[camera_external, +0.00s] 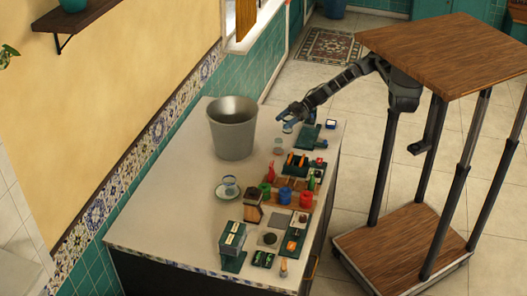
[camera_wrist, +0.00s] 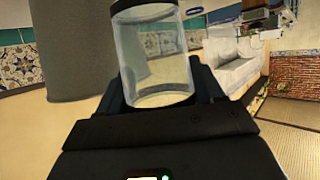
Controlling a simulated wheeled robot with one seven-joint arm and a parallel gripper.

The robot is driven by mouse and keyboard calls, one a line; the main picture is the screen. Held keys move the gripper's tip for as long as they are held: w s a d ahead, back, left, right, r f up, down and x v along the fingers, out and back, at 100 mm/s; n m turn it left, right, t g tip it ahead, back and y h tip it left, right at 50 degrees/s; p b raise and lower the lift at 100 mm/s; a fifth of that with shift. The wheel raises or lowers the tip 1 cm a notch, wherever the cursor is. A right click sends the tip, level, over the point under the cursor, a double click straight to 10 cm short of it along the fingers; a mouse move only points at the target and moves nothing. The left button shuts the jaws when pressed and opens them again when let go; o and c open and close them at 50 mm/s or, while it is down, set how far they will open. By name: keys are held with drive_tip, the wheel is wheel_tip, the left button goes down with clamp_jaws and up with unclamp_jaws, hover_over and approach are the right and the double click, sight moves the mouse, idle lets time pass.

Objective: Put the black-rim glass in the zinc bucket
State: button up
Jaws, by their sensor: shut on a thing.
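My gripper (camera_external: 287,117) is shut on a clear glass, the black-rim glass (camera_wrist: 157,62), and holds it above the back right part of the counter. A dark band shows at the top of the glass in the wrist view, where the frame cuts it off. The fingers (camera_wrist: 160,88) sit on either side of its lower part. In the external view the held glass (camera_external: 288,127) is small under the fingers. The grey zinc bucket (camera_external: 232,133) stands upright on the counter, left of my gripper and apart from it. Its wall also fills the upper left of the wrist view (camera_wrist: 73,50).
Another clear glass (camera_external: 278,146) stands on the counter just below my gripper. A cup on a saucer (camera_external: 229,188) lies in front of the bucket. Several jars, a red bottle (camera_external: 270,171) and small trays crowd the right side. The counter (camera_external: 170,205) is clear at left.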

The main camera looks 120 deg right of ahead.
wheel_tip(320, 180, down, 2)
drive_tip(key=shift+w+f, duration=0.15)
drive_tip(key=shift+f, duration=0.1)
drive_tip(key=w+p, duration=0.2)
drive_tip(key=w, duration=1.6)
drive_tip(key=shift+s+f+p, duration=0.2)
drive_tip(key=shift+f+p, duration=0.1)
drive_tip(key=shift+f, duration=5.8)
drive_tip(key=shift+f, duration=0.2)
drive_tip(key=o, duration=1.1)
